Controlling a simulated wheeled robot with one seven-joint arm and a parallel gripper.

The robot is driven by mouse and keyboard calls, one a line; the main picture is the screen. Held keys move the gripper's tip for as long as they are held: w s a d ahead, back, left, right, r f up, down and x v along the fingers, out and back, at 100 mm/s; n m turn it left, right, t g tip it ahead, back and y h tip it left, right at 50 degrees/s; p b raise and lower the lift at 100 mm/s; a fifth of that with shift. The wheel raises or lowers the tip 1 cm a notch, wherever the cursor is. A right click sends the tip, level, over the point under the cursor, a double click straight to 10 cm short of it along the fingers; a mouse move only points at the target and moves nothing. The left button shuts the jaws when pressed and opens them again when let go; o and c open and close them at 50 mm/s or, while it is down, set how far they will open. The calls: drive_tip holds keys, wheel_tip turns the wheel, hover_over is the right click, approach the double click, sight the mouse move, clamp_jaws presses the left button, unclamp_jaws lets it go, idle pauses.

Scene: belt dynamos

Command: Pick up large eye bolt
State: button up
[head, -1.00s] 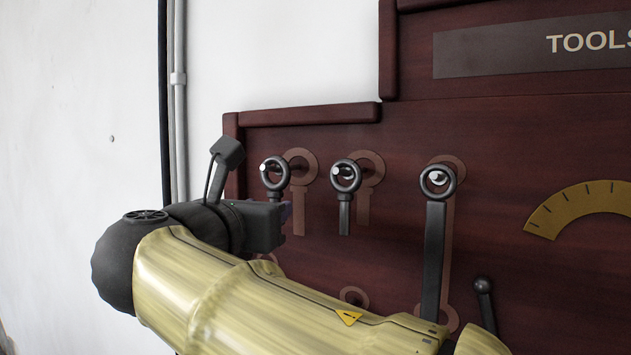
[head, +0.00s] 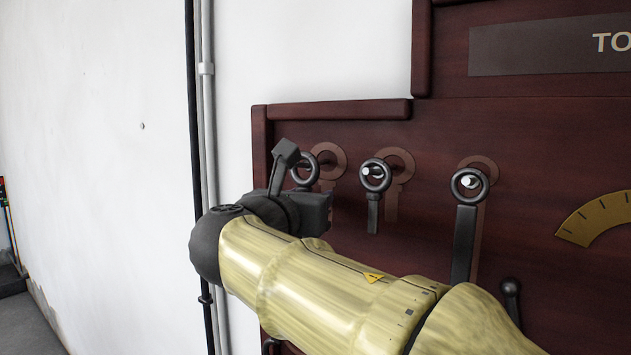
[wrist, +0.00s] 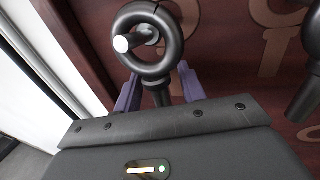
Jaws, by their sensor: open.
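Three dark metal eye bolts hang by their rings from pegs on a dark red tool board. The left one (head: 305,157) is partly hidden behind my gripper (head: 325,208); its ring (wrist: 177,42) fills the top middle of the wrist view, with a white-tipped peg through it. The middle one (head: 374,190) has a short shank, the right one (head: 465,230) a long one. I cannot tell for certain which counts as large. My gripper (wrist: 158,75) is open, its purple fingers on either side of the left bolt's shank, just below the ring. The shank's lower end is hidden.
The tool board (head: 540,140) carries keyhole-shaped markings and a yellow dial arc (head: 590,215). A ball-topped lever (head: 511,290) shows at lower right. Grey and black pipes (head: 207,120) run down the white wall left of the board.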

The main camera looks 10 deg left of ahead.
idle(0.3)
clamp_jaws()
drive_tip(key=shift+d+r+b, duration=0.1)
drive_tip(key=shift+r+b, duration=0.05)
drive_tip(key=shift+b, duration=0.25)
drive_tip(key=s+a+b, duration=0.2)
drive_tip(key=s+a, duration=0.1)
drive_tip(key=s, duration=0.5)
drive_tip(key=s+a+b, duration=0.3)
drive_tip(key=s+a, duration=0.1)
drive_tip(key=s, duration=0.4)
drive_tip(key=shift+s+r, duration=0.2)
drive_tip(key=shift+s, duration=0.2)
